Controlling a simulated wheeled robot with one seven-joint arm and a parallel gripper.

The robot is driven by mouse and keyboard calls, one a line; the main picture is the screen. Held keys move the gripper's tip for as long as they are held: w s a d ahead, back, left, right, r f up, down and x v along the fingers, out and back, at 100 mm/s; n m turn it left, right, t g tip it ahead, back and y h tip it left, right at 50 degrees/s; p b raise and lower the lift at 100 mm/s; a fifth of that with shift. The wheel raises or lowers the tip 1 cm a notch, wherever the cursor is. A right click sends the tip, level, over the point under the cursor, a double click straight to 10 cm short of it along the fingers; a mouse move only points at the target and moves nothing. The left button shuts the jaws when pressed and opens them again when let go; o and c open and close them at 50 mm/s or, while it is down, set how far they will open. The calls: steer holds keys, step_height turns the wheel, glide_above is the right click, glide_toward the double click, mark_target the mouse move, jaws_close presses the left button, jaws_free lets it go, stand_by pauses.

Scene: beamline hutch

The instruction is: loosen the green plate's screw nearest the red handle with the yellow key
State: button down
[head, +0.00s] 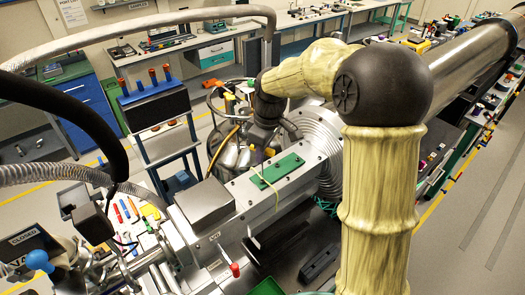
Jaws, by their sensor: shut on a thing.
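The green plate (283,170) lies on top of the grey metal block in the middle of the head view. Small dark screws show on it, too small to make out well. The red handle (235,270) sticks up lower down, at the front left of the block. My gripper (259,157) points down at the plate's left end. It is shut on the yellow key (271,189), whose thin bent rod runs down across the plate's near-left end. I cannot tell whether the key's tip sits in a screw. The fingertips are small and partly dark.
A silver box (204,203) stands left of the plate, and a ribbed bellows (318,128) lies behind its right end. Several coloured tools (126,211) lie further left. A blue-topped cart (152,92) stands behind. Black and grey hoses cross the left side.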

steer(key=shift+r+p, duration=0.5)
steer(key=shift+r, duration=0.3)
